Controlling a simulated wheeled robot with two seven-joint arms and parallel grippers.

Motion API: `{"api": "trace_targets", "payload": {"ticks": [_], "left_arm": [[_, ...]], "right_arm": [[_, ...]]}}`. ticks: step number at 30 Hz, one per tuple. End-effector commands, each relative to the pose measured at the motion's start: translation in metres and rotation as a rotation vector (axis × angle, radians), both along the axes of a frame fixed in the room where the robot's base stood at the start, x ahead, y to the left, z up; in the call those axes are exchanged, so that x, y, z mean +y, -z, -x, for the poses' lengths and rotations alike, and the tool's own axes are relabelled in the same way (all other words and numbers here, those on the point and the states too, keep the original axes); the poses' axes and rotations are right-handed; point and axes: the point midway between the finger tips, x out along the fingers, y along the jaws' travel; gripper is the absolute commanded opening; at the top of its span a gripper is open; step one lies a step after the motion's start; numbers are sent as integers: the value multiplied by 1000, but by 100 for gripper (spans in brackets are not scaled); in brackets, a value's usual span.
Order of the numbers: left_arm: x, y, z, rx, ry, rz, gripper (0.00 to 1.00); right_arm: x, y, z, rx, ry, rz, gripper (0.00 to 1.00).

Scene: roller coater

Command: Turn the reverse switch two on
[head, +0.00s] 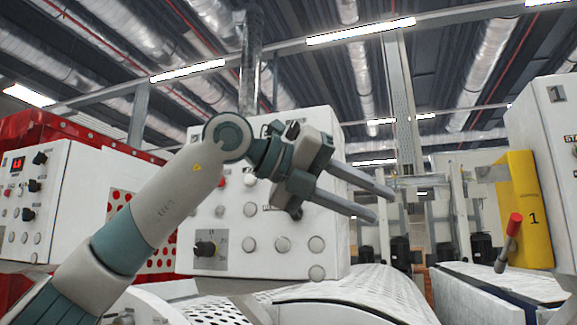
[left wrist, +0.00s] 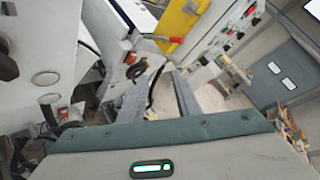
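A white control panel (head: 232,215) stands in the middle of the head view, partly hidden by my left arm. A black rotary switch (head: 205,248) on a grey plate sits at its lower left, with round white buttons to its right. I cannot read which switch is reverse switch two. My left gripper (head: 384,206) is in front of the panel's right side, pointing right, its two fingers parallel, apart and empty. It hides part of the upper panel. In the left wrist view, a black knob (left wrist: 8,66) shows at the left edge. My right gripper is not in view.
A second white panel (head: 35,200) with a red display and black knobs is at the left. A yellow plate (head: 525,210) marked 1 and a red-handled lever (head: 510,238) are at the right. White rollers (head: 350,295) lie below the middle panel.

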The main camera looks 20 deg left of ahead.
Motion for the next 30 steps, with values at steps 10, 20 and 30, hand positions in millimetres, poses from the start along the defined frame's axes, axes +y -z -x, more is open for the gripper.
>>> {"api": "trace_targets", "payload": {"ticks": [10,20,30], "left_arm": [[122,-104,58,-80,-446,-135,30],[186,-144,103,-85,-667,-135,30],[187,-145,104,-85,-672,-135,30]], "right_arm": [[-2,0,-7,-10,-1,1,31],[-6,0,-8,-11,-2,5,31],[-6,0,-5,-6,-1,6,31]]}}
